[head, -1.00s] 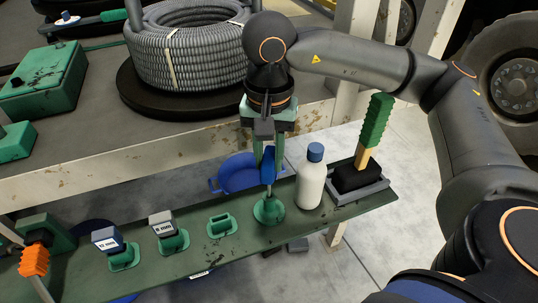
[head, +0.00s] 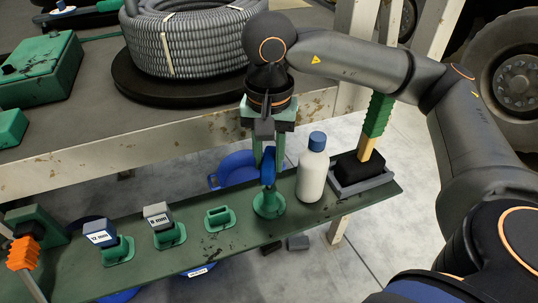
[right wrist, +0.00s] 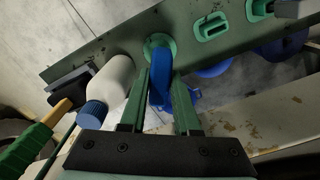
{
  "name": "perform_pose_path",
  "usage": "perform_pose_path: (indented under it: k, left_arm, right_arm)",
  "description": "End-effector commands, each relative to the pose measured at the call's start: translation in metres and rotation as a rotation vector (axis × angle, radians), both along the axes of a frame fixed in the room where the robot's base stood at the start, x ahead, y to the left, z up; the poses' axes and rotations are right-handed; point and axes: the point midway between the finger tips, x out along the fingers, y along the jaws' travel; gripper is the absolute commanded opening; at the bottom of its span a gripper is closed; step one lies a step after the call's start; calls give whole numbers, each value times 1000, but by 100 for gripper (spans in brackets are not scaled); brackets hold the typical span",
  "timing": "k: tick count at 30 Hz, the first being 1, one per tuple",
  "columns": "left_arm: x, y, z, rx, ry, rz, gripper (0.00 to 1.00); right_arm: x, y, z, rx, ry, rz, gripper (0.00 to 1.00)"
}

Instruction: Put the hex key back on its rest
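The hex key, which I take to be the blue-handled tool (head: 268,168), stands upright over the round green rest (head: 268,206) on the narrow green shelf. My right gripper (head: 268,158) comes down from above with one finger on each side of the blue handle and appears shut on it. In the right wrist view the blue handle (right wrist: 160,92) sits between the fingertips (right wrist: 162,88), with the round rest (right wrist: 160,46) just beyond it. Whether the tool's lower end is seated in the rest is hard to see. My left gripper is not in view.
A white bottle with a blue cap (head: 312,172) stands close right of the rest. A green-handled brush (head: 372,130) stands in a grey tray (head: 360,186). Left are an empty green holder (head: 220,218), tagged 8 mm (head: 158,216) and 12 mm (head: 101,234) blocks, and an orange-handled tool (head: 24,254).

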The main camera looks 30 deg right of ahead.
Motion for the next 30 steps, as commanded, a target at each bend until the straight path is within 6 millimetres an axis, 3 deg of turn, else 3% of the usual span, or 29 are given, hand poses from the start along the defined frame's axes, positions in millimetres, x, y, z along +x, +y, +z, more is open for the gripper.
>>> perform_pose_path:
  k: [1, 8, 17, 23, 30]
  left_arm:
    - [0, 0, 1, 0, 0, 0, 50]
    - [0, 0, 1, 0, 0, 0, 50]
    - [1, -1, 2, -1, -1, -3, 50]
    - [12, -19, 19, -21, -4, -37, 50]
    - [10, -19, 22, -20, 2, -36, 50]
  right_arm:
    - [0, 0, 1, 1, -1, 0, 37]
    - [0, 0, 1, 1, -1, 0, 62]
    - [0, 0, 1, 0, 0, 0, 63]
    - [0, 0, 1, 0, 0, 0, 63]
    - [1, 1, 60, 3, -6, 0, 63]
